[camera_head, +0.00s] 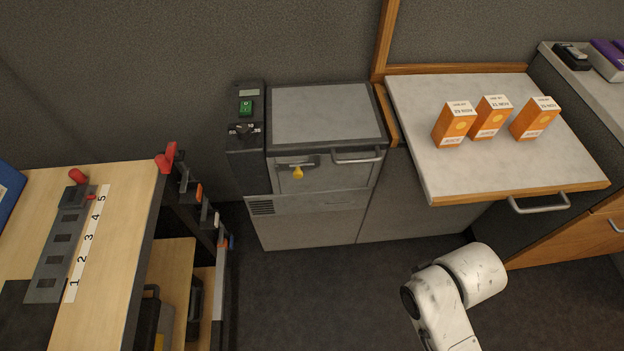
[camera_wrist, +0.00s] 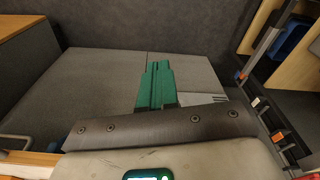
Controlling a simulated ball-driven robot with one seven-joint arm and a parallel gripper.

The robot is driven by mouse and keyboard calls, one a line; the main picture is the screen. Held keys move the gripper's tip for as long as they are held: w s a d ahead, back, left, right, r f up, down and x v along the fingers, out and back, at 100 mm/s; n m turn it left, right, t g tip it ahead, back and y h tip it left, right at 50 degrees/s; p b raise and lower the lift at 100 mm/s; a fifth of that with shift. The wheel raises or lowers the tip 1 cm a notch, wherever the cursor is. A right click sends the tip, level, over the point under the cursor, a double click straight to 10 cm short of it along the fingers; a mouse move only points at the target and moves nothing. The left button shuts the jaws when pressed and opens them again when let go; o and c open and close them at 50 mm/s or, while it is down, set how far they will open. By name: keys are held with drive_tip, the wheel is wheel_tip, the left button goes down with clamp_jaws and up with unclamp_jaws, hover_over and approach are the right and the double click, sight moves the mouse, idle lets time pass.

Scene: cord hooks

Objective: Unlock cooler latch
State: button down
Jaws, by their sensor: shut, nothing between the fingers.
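The cooler (camera_head: 325,117) is a grey metal cabinet with a light lid, standing against the wall left of the counter. Its latch (camera_head: 284,165) is a dark plate on the front face with a yellow knob (camera_head: 298,173) pointing down. A bar handle (camera_head: 358,157) is to the right of the latch. My gripper (camera_wrist: 157,65) shows only in the wrist view, with green fingers shut together and empty. It is in front of grey cabinet panels (camera_wrist: 105,80), apart from the latch as far as I can see. The latch does not show in the wrist view.
A control panel (camera_head: 246,106) with a green switch is left of the cooler. A counter (camera_head: 470,180) at the right bears several orange boxes (camera_head: 490,117). A wooden bench (camera_head: 130,210) with hanging hooks (camera_head: 207,222) is at the left. Dark floor (camera_head: 310,290) is open in front.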

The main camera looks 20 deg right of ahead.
drive_tip(key=w+a+f+m+t+y+b, duration=0.25)
drive_tip(key=w+a+f+b, duration=0.2)
drive_tip(key=w, duration=0.25)
drive_tip(key=w+a+f+m+t+y+b, duration=0.1)
drive_tip(key=w+a+f+t+y+b, duration=0.2)
drive_tip(key=w+f+t+y+b, duration=0.25)
drive_tip(key=w+d+r+m+t+h+b, duration=0.1)
drive_tip(key=w+d+m+t+b, duration=0.2)
drive_tip(key=w+m, duration=0.3)
drive_tip(key=w+d+r+m+t+h+b, duration=0.1)
drive_tip(key=w+d+m+t+b, duration=0.2)
drive_tip(key=w+m+t, duration=0.3)
drive_tip(key=shift+w+d+r+b, duration=0.2)
drive_tip(key=shift+w+d+b, duration=0.15)
drive_tip(key=shift+b, duration=0.2)
